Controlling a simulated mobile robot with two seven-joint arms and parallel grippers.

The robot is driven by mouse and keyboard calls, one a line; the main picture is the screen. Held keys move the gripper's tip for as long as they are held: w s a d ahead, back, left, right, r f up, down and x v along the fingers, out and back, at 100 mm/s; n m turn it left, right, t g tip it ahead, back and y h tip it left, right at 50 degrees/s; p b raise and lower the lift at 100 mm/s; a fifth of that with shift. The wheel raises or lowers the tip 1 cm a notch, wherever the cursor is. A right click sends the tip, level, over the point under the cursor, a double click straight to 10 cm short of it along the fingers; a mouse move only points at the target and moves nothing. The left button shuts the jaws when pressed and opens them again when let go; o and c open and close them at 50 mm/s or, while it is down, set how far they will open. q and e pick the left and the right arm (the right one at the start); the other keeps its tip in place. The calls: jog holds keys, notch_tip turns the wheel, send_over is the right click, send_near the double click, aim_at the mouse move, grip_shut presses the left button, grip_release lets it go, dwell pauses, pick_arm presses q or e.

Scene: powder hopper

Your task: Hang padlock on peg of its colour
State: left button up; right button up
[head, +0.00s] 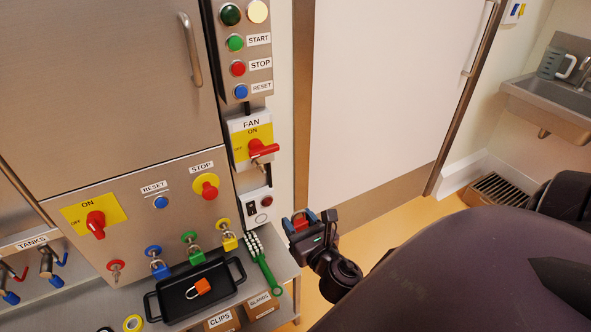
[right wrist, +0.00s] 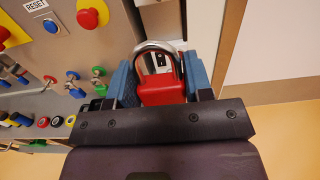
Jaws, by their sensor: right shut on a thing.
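My right gripper (head: 312,223) is shut on a red padlock (right wrist: 163,82), in front of the panel's right side and apart from the pegs. In the right wrist view the padlock sits between the blue fingers (right wrist: 163,85), its steel shackle pointing away from the wrist. A blue padlock (head: 161,270), a green padlock (head: 195,256) and a yellow padlock (head: 229,242) hang at pegs of their own colours. A red-ended peg (head: 115,265) to their left has no padlock. An orange padlock (head: 203,286) lies in the black tray (head: 178,314). My left gripper is not in view.
The tray stands on a steel shelf below the pegs, beside a green-handled brush (head: 265,268) and yellow tape (head: 133,322). Red knobs, including the fan switch (head: 262,148), stick out from the panel. Open floor (head: 385,235) lies to the right.

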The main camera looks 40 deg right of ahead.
aim_at(301, 227)
jog(key=shift+b+v, duration=0.5)
jog(key=shift+v, duration=1)
jog(key=shift+b+v, duration=0.4)
jog(key=shift+v, duration=0.5)
